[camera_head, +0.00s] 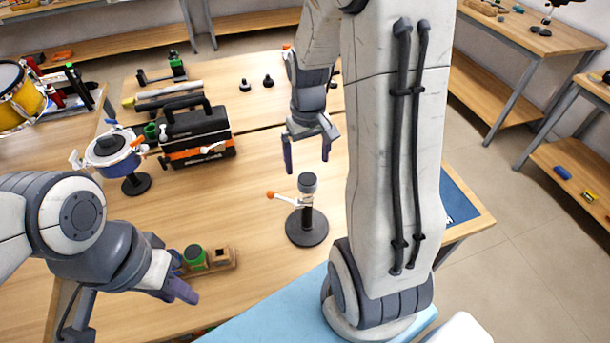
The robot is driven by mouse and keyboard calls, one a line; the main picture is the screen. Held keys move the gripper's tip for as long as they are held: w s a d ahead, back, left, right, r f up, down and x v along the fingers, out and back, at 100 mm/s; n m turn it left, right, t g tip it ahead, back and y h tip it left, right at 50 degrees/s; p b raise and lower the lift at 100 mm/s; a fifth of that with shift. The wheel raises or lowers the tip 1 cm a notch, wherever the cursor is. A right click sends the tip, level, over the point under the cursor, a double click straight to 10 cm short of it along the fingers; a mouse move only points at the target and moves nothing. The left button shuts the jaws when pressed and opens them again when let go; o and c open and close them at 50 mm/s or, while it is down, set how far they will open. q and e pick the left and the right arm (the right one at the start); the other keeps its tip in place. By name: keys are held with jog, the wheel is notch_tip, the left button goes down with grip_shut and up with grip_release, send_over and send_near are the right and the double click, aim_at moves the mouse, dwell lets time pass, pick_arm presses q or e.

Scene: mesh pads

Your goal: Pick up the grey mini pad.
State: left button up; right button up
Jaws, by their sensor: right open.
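A small grey round pad (307,182), which looks like the grey mini pad, sits on top of a short upright post on a black round base (307,228). A thin lever with an orange knob sticks out to its left. My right gripper (308,152) hangs just above and behind the pad in the picture, fingers spread and pointing down, with nothing between them. My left gripper (182,275) is at the lower left, its fingers apart, beside a wooden block (222,259) that carries a green-topped round piece (195,256). No contact with that block is clear.
A pot-like drum on a stand (112,150) and a black and orange toolbox (196,132) stand at the left. A yellow drum (20,97) is further left. My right arm hides the table's right part. The tabletop around the pad's base is mostly clear.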

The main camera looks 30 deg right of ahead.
aim_at(308, 179)
notch_tip(308, 179, down, 3)
jog(key=shift+f, duration=0.1)
jog(key=shift+f+p, duration=0.45)
jog(key=shift+f, duration=0.1)
jog(key=shift+w+d+f+p, duration=0.1)
jog(key=shift+f+p, duration=0.2)
jog(key=shift+f, duration=0.75)
jog(key=shift+w+d+f+p, duration=0.1)
jog(key=shift+f+p, duration=0.15)
jog(key=shift+f, duration=0.8)
jog(key=c, duration=1.5)
jog(key=shift+r, duration=0.15)
